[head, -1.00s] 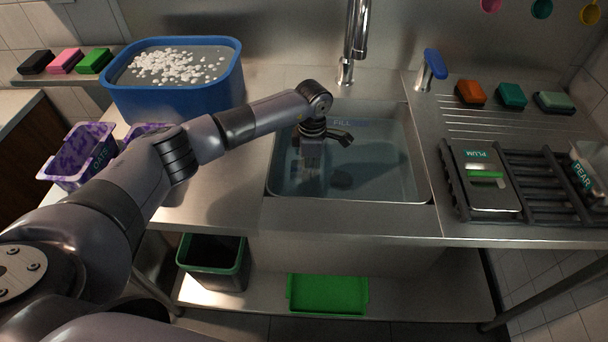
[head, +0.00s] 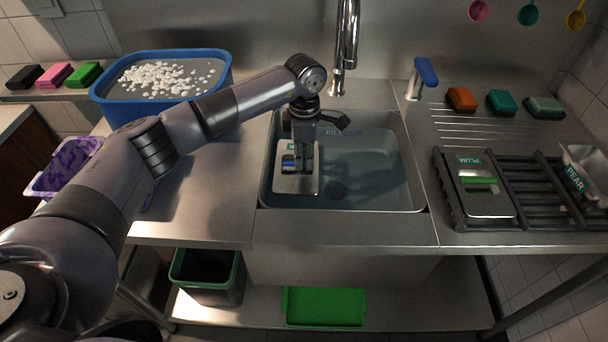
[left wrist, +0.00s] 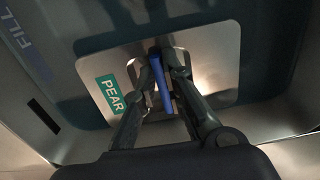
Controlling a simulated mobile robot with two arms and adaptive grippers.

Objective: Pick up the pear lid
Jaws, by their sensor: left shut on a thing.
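The pear lid (head: 300,184) is a flat steel plate with a green PEAR label and a blue handle. In the head view it is at the left side of the sink, apparently above the water. My left gripper (head: 297,163) points down over it and is shut on the blue handle. In the left wrist view, the fingers (left wrist: 163,78) close around the handle (left wrist: 160,84), and the lid (left wrist: 215,55) lies roughly flat beneath them. A steel pan labelled PEAR (head: 574,178) is on the rack at the right. My right gripper is not in view.
The water-filled sink (head: 385,208) surrounds the lid, with the tap (head: 345,50) behind. A blue tub (head: 165,110) holds white bits. Counter right of the sink has some clear room.

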